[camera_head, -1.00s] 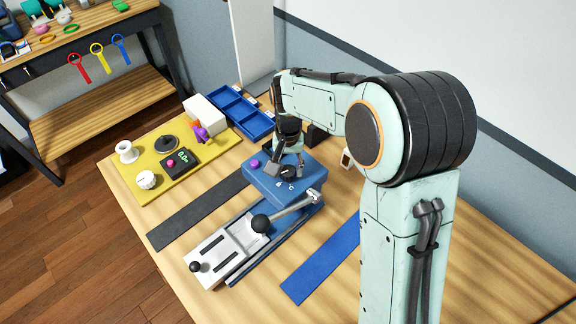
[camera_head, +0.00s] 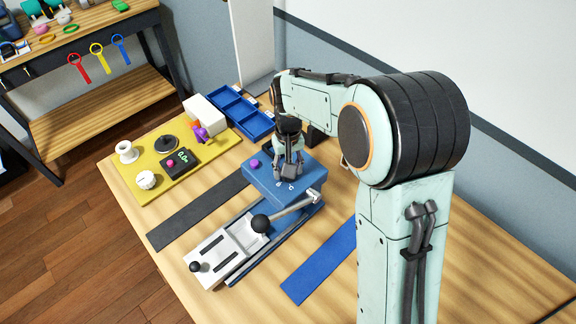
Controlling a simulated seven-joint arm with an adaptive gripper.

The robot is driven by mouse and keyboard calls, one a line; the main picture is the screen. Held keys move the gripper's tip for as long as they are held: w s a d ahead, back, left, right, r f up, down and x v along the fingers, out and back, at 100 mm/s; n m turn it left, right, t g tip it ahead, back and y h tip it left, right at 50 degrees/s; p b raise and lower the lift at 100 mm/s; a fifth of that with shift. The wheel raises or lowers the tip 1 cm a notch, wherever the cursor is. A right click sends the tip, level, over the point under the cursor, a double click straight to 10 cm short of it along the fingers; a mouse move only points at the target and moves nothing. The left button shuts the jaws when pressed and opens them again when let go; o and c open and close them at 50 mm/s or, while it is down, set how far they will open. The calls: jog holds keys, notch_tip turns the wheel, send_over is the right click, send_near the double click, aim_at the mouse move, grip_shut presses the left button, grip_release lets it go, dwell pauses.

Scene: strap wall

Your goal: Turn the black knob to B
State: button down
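The blue box (camera_head: 262,184) stands on the table with a purple button (camera_head: 255,164) on its top. Small white marks (camera_head: 291,187) show on the box top, too small to read for sure. My gripper (camera_head: 289,174) points down at the box top, right where the black knob sat in the earlier view. Its fingers now hide the knob, so its pointer cannot be seen. I cannot tell whether the fingers are closed on the knob or apart around it.
A lever with a black ball (camera_head: 261,223) rises in front of the box, beside a white slotted plate (camera_head: 222,251). A yellow board (camera_head: 130,177) with knobs and a blue tray (camera_head: 240,112) lie to the left and behind. Dark and blue straps (camera_head: 322,262) lie flat.

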jog(key=c, duration=0.7)
grip_release()
notch_tip(320, 180, up, 12)
